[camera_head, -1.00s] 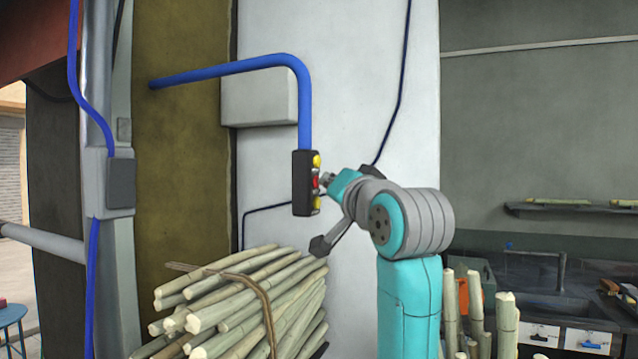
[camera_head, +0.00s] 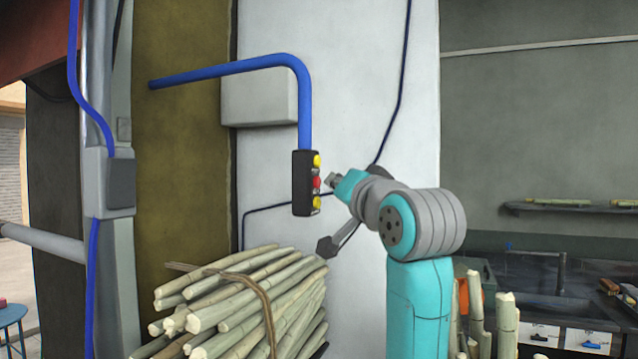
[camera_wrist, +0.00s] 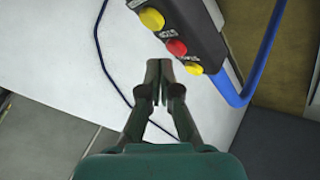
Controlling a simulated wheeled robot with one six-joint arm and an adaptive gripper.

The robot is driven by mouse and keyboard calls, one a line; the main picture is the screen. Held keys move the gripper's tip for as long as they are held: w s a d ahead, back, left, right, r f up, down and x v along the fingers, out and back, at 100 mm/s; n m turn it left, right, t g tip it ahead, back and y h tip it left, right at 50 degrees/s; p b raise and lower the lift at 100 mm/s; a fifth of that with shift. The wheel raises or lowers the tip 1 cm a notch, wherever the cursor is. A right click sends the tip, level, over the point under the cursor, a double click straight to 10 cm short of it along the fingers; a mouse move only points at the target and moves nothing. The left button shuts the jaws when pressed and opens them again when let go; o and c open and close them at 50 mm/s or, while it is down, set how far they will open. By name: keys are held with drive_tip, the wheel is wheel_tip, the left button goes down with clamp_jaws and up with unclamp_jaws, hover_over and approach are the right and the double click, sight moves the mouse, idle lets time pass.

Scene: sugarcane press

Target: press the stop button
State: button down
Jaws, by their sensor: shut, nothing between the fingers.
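A black button box (camera_head: 304,183) hangs at the end of a blue pipe, with a red button (camera_head: 316,182) between two yellow ones. In the wrist view the box (camera_wrist: 195,30) is at the top, with the red button (camera_wrist: 176,47) in the middle, a yellow button (camera_wrist: 151,18) on one side and another yellow button (camera_wrist: 194,69) on the other. The labels are too small to read surely. My gripper (camera_head: 331,179) is just right of the red button, with a small gap. In the wrist view my gripper (camera_wrist: 159,64) is shut and empty, its tips below the buttons.
A bundle of sugarcane (camera_head: 250,305) lies below the box. The blue pipe (camera_head: 240,66) bends down to the box in front of a white wall (camera_head: 350,60). More upright canes (camera_head: 506,325) stand at lower right. The space around the box is open.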

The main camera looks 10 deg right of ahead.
drive_tip(key=shift+s+d, duration=0.1)
drive_tip(key=shift+d, duration=0.05)
drive_tip(key=shift+s+d, duration=0.75)
drive_tip(key=shift+d, duration=0.25)
drive_tip(key=shift+s+d, duration=0.7)
drive_tip(key=shift+d, duration=0.25)
drive_tip(key=shift+f, duration=0.1)
